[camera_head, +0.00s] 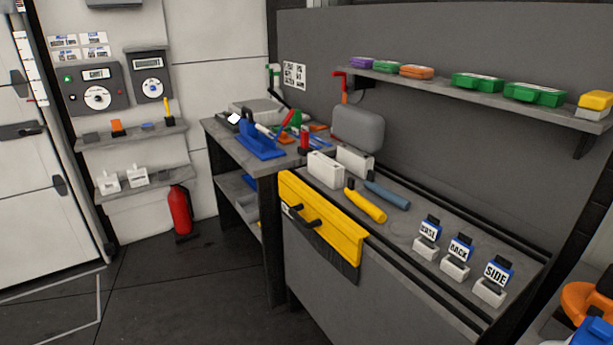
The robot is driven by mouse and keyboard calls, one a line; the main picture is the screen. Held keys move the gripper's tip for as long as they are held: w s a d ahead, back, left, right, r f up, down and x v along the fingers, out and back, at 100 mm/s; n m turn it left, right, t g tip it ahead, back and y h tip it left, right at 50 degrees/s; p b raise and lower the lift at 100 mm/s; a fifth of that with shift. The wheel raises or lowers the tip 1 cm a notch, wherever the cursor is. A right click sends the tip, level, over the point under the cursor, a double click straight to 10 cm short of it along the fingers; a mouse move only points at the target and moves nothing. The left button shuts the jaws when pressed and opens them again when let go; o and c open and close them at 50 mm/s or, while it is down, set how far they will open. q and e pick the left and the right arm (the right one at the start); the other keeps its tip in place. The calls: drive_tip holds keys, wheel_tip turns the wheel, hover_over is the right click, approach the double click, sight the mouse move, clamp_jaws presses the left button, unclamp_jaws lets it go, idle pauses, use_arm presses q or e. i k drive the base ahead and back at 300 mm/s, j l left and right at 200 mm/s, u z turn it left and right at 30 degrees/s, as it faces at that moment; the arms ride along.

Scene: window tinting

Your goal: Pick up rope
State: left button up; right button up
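I cannot make out a rope for certain in the head view. An orange rounded object (588,302) is cut off by the right edge at the lower right, and I cannot tell what it is. A thin dark cord-like shape (277,95) hangs by the wall behind the far bench. Neither of my grippers is in view.
A grey workbench (400,236) carries a yellow-handled tool (364,203), a blue tool (386,190) and labelled blocks. A yellow panel (322,222) hangs on its front. A red extinguisher (180,210) stands by the wall. The floor (190,290) at left is clear.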

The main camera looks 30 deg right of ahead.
sight(370, 183)
drive_tip(key=i+j, duration=0.1)
drive_tip(key=i, duration=0.5)
drive_tip(key=i+z, duration=0.15)
drive_tip(key=i, duration=0.45)
drive_tip(key=i+j+z, duration=0.1)
drive_tip(key=i+z, duration=0.3)
drive_tip(key=i+j+z, duration=0.15)
drive_tip(key=z, duration=0.25)
drive_tip(key=i+j+z, duration=0.25)
drive_tip(key=z, duration=0.15)
drive_tip(key=i+j+z, duration=0.15)
drive_tip(key=j+z, duration=0.25)
